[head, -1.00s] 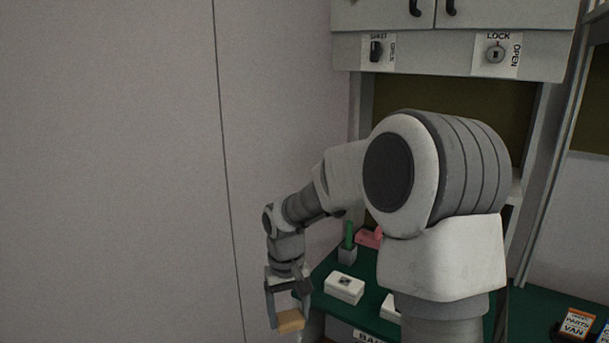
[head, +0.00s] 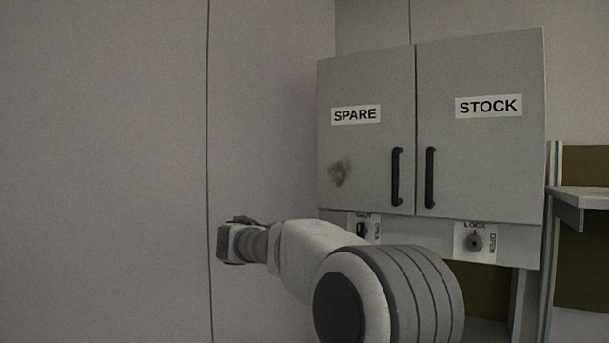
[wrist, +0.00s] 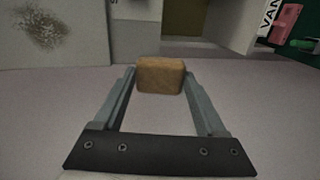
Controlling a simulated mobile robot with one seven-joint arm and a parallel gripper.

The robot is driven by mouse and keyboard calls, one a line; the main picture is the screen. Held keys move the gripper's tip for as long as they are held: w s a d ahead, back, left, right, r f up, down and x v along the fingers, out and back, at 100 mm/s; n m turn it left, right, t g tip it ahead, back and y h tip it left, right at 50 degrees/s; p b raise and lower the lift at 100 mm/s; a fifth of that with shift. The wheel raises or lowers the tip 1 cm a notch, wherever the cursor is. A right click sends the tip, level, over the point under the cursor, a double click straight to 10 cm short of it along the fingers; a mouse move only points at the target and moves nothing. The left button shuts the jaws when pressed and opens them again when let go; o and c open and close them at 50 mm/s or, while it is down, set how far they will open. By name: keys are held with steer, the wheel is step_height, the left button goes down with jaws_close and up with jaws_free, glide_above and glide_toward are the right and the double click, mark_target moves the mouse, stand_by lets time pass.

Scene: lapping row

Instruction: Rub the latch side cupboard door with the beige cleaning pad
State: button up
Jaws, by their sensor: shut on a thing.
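The cupboard's left door (head: 365,85), labelled SPARE, is shut and stands above a latch switch (head: 361,229). A dark smudge (head: 340,173) marks its lower left. The smudge also shows at the upper left of the wrist view (wrist: 42,28). My gripper (wrist: 160,82) is shut on the beige cleaning pad (wrist: 160,70), which sits between the fingertips, apart from the door. In the head view my wrist is left of and below the door; the fingers and pad are hidden there.
The STOCK door (head: 480,130) is shut, with a key lock (head: 474,241) below it. Black handles (head: 397,177) stick out near the middle seam. A plain wall (head: 100,170) lies to the left. A shelf (head: 585,196) stands at right.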

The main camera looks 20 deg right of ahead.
mark_target(353, 173)
step_height(353, 173, up, 16)
steer(key=t+h+p, duration=0.2)
steer(key=p, duration=0.1)
steer(key=shift+p+x, duration=1.75)
steer(key=shift+x, duration=1.65)
steer(key=shift+p+x, duration=0.35)
steer(key=shift+x, duration=0.55)
steer(key=shift+s+d, duration=0.1)
steer(key=s+d+b, duration=0.1)
steer(key=s+b, duration=0.1)
steer(key=b, duration=0.1)
steer(key=shift+s+d+f, duration=0.15)
steer(key=shift+s+d, duration=0.15)
steer(key=shift+d, duration=0.1)
steer(key=shift+s+d, duration=0.2)
steer(key=shift+s, duration=0.1)
steer(key=shift+s+d+b, duration=1.25)
steer(key=shift+s+b, duration=0.1)
